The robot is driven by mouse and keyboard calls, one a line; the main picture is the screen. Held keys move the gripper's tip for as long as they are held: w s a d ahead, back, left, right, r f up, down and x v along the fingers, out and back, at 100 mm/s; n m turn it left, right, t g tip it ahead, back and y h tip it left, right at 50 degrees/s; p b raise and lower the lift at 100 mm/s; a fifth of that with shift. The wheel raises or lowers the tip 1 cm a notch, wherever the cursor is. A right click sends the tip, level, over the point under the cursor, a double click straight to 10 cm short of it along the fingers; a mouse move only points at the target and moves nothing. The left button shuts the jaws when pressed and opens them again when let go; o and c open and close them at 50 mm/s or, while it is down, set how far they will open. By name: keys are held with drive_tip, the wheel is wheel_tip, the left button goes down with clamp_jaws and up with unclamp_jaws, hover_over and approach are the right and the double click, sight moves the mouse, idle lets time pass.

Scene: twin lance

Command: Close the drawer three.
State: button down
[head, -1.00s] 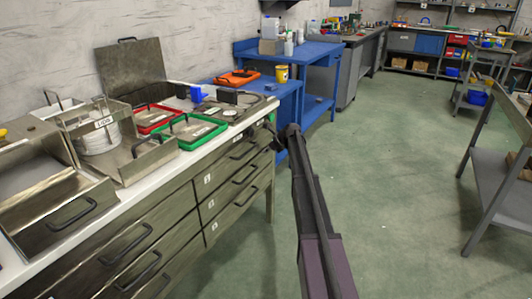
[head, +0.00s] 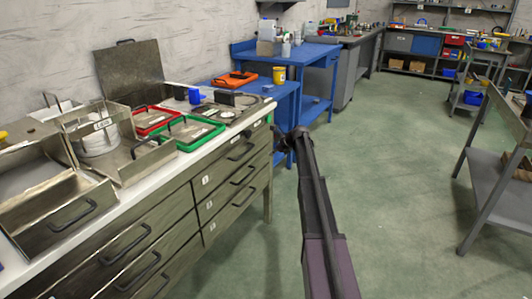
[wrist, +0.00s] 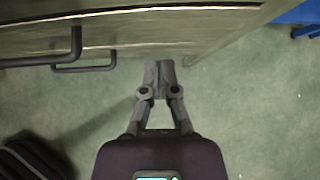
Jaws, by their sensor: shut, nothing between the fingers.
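The workbench on the left has two columns of drawers with dark bar handles. In the right column, the top drawer (head: 228,160), middle drawer (head: 228,188) and bottom drawer (head: 232,211) all look about flush. Small white number labels sit beside them, too small to read surely, so I cannot tell which is drawer three. My gripper (head: 279,136) is just right of the bench's far end. In the wrist view my gripper (wrist: 158,66) is shut and empty, close to the lower right end of the drawer fronts. Two drawer handles (wrist: 85,68) show left of it.
Red (head: 152,118) and green (head: 190,132) trays and metal boxes stand on the bench top. A blue table (head: 300,52) is beyond the bench. A grey shelf table (head: 495,165) stands at the right. The green floor between is clear.

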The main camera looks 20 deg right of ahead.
drive_tip(key=p+v, duration=0.5)
drive_tip(key=v, duration=0.3)
drive_tip(key=shift+s+r+p, duration=0.25)
drive_tip(key=shift+p, duration=0.1)
drive_tip(key=shift+d, duration=0.15)
drive_tip(key=s+a+f+n+g+h, duration=0.1)
drive_tip(key=s+a+f+n+g, duration=0.1)
drive_tip(key=s+a+n, duration=0.7)
drive_tip(key=s+a+f+n+g+h, duration=0.15)
drive_tip(key=s+a+n, duration=0.35)
drive_tip(key=s+a, duration=0.6)
drive_tip(key=s+a+f+n+g+h, duration=0.1)
drive_tip(key=s+a+n, duration=0.35)
drive_tip(key=s, duration=0.25)
drive_tip(key=s+a+n+g+h, duration=0.1)
drive_tip(key=s+a+n, duration=0.2)
drive_tip(key=s+n, duration=0.3)
drive_tip(key=s+a+f+n+g+h, duration=0.1)
drive_tip(key=s+a+n+g, duration=0.15)
drive_tip(key=s, duration=0.55)
wheel_tip(320, 180, up, 30)
drive_tip(key=n+t+p, duration=0.1)
drive_tip(key=p, duration=2.8)
drive_tip(key=shift+a+p, duration=0.3)
drive_tip(key=shift+f, duration=0.15)
